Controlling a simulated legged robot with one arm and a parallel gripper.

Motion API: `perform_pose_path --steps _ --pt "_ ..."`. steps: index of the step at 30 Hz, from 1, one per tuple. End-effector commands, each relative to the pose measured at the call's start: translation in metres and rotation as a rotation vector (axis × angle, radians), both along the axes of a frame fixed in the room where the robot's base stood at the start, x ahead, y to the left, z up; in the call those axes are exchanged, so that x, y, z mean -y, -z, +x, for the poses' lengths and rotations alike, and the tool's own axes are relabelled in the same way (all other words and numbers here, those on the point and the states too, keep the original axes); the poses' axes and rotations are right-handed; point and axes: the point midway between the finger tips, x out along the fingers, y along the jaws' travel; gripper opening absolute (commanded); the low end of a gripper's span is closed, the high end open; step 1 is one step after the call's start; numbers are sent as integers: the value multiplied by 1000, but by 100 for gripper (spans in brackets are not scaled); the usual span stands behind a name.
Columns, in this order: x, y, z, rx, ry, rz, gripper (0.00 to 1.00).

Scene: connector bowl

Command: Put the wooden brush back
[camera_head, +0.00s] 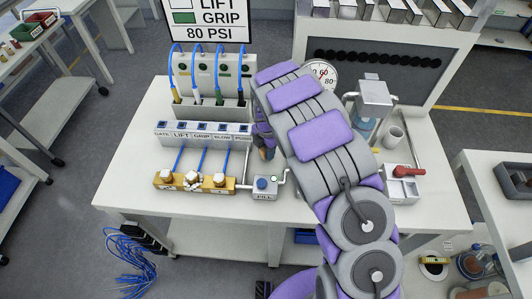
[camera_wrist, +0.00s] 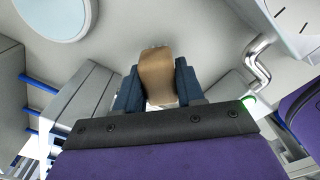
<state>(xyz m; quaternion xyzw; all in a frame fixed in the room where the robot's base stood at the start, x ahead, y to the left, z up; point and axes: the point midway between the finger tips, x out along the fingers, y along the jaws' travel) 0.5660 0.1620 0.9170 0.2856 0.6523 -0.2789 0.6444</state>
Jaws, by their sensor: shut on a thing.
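My gripper is shut on a tan, wood-coloured piece, which I take to be the wooden brush (camera_wrist: 158,72). In the wrist view the two dark blue fingers of my gripper (camera_wrist: 158,85) press on its sides, and its rounded end sticks out past them. No bristles show. In the head view my arm covers most of the gripper. Only a small part of the brush (camera_head: 268,154) shows below the fingers, over the middle of the white table (camera_head: 131,135). I cannot tell whether it touches the tabletop.
A grey block with blue hoses (camera_head: 212,85) and a labelled strip (camera_head: 203,133) stand left of the gripper. A brass manifold (camera_head: 194,183) and a FILL box (camera_head: 264,187) are in front.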

Motion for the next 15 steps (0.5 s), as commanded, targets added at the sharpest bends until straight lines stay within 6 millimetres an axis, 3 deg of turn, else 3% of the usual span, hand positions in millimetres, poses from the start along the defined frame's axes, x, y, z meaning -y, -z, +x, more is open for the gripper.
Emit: perform_pose_path --steps 3,12,13,15 --pt "-2 14 0 0 -2 -3 0" --pt "-1 15 0 0 -2 -1 0" --pt "-1 16 0 -1 -2 -1 39" --pt "0 15 0 0 -1 0 46"
